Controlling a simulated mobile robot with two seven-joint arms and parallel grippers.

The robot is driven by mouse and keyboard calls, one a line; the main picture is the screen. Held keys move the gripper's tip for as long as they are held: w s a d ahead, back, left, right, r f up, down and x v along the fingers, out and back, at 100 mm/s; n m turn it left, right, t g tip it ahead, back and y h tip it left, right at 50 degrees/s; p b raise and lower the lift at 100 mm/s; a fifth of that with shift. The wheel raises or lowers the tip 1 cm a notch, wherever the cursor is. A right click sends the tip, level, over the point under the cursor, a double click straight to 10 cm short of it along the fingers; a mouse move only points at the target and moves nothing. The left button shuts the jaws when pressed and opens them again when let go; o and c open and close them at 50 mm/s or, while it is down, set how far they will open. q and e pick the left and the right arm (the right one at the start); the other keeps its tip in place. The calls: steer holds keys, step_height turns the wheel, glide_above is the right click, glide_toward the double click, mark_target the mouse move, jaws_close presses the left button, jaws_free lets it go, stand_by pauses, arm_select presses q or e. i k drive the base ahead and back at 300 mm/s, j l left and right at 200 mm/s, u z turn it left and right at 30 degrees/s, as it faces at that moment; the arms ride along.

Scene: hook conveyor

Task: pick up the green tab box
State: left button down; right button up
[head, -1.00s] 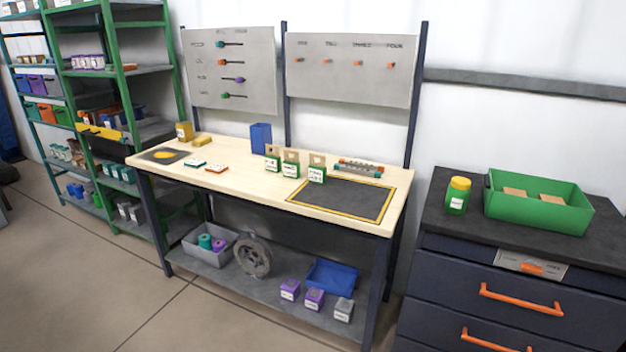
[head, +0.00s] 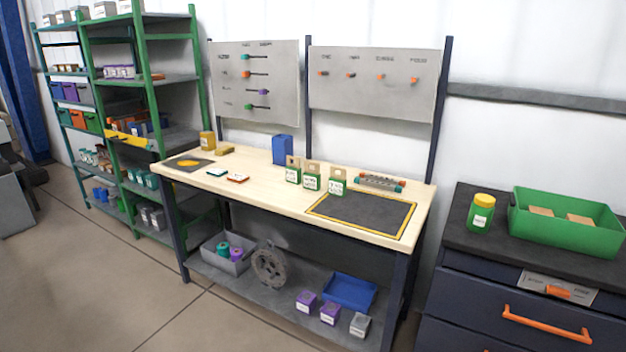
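The boxes are upright and close together, apart from each other. Neither of my grippers shows in the head view.
A yellow-edged dark mat (head: 362,213) lies empty on the bench. A blue bin (head: 282,149) and a rack of small parts (head: 381,182) stand near the boxes. At right, a drawer cabinet (head: 463,262) holds a yellow-lidded green jar (head: 481,214) and a green tray (head: 570,236). Floor in front is clear.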

mark_target(312, 179)
steer(key=i+j+z, duration=0.45)
steer(key=i+j, duration=1.7)
steer(key=i, duration=0.05)
